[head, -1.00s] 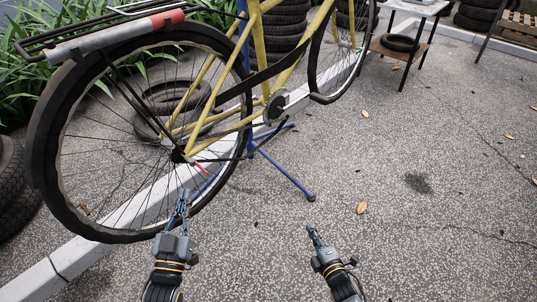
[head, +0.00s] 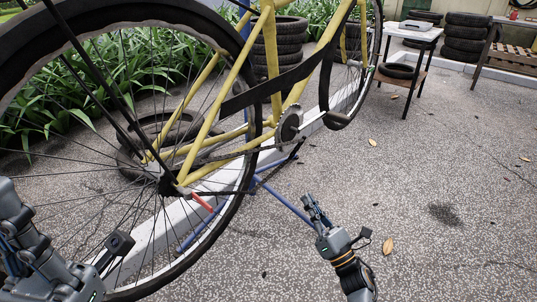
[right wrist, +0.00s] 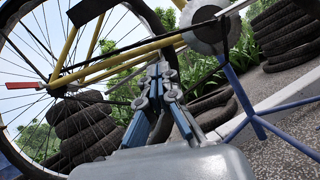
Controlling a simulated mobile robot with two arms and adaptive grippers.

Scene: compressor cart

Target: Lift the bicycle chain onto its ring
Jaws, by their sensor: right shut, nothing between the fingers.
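The yellow-framed bicycle (head: 215,115) stands raised on a blue stand. Its toothed chain ring (head: 290,124) is at the crank; it also shows in the right wrist view (right wrist: 207,30). A dark chain strand (head: 232,192) runs from the rear hub and sags below the ring; its exact seating on the teeth is unclear. My right gripper (head: 308,202) is shut and empty, below and in front of the ring.
The spoked rear wheel (head: 225,215) fills the left side. A blue stand leg (head: 283,199) reaches the paving near my right gripper. A red piece (head: 203,201) sticks out by the rear hub. A small table (head: 412,38) stands at the back right.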

